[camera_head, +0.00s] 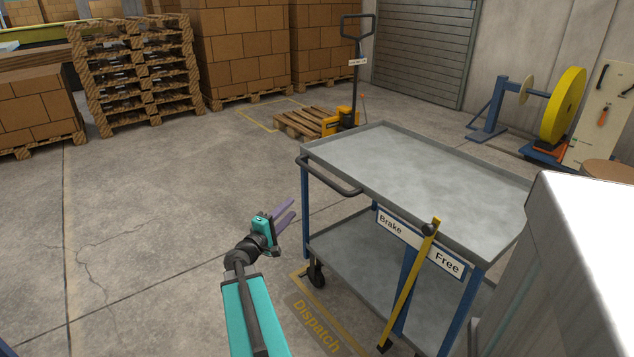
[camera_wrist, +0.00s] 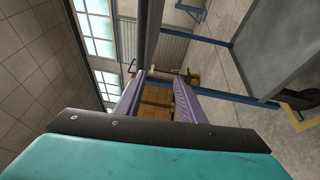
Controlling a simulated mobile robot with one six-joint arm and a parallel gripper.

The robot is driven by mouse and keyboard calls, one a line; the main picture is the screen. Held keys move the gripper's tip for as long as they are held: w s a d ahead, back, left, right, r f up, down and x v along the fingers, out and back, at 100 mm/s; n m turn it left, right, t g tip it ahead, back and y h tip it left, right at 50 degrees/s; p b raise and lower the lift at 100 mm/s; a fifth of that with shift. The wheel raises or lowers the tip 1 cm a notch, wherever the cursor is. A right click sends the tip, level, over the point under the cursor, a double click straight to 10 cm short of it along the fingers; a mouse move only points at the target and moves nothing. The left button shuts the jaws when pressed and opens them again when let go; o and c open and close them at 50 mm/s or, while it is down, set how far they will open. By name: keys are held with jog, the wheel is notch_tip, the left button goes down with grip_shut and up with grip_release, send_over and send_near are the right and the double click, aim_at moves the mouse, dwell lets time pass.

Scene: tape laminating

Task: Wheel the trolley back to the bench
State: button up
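The trolley (camera_head: 420,160) has a grey top, a lower shelf and blue legs. It stands at centre right beside a yellow floor marking lettered "Dispatch" (camera_head: 315,325). Its dark push handle (camera_head: 330,178) sticks out at the left end. A yellow lever (camera_head: 408,290) with a black knob leans right across the "Brake"/"Free" plate, its top between the two words, nearer "Free". My gripper (camera_head: 291,207) is left of and below the handle, apart from it, fingers spread and empty. The wrist view shows the gap between its purple fingers (camera_wrist: 160,80). I cannot identify the bench.
A white-topped grey block (camera_head: 590,240) fills the near right. A yellow pallet jack (camera_head: 340,122) and pallet (camera_head: 300,123) stand behind the trolley. Stacked boxes (camera_head: 240,50) and pallets (camera_head: 135,75) line the back left. A blue reel stand (camera_head: 490,110) is at back right. The left floor is clear.

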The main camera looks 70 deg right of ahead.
aim_at(316, 174)
jog(key=shift+n+h, duration=0.3)
jog(key=shift+h, duration=0.3)
jog(key=d+r, duration=0.1)
jog(key=s+r, duration=0.1)
jog(key=s+d+r, duration=0.1)
jog(key=r, duration=0.1)
jog(key=shift+d+b, duration=0.3)
jog(key=shift+d, duration=0.15)
jog(key=shift+x, duration=6.7)
jog(key=shift+s, duration=0.1)
grip_shut()
